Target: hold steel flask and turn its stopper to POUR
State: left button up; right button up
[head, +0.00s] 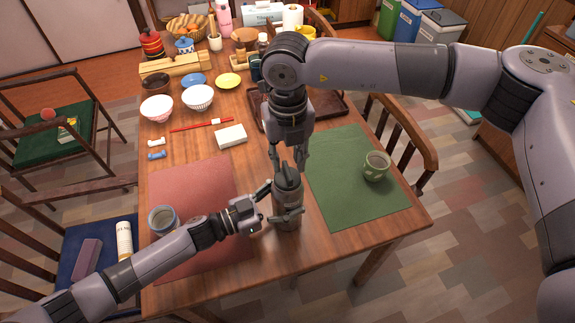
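The steel flask (288,196) stands upright on the table, between the red and green mats. Its dark stopper (287,177) is on top; any marking on it is too small to read. My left gripper (284,203) reaches in from the left with its fingers around the flask's body, one across the front, and looks shut on it. My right gripper (288,166) points straight down over the flask. Its fingers are apart, with their tips at either side of the stopper's top; I see no clear contact.
A blue-grey cup (162,219) stands on the red mat (195,185), near my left forearm. A green cup (376,166) stands on the green mat (345,205). A dark tray (328,103) lies behind my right gripper. Bowls and dishes fill the far end.

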aim_at(288, 170)
jog(key=shift+f, duration=1.55)
grip_shut()
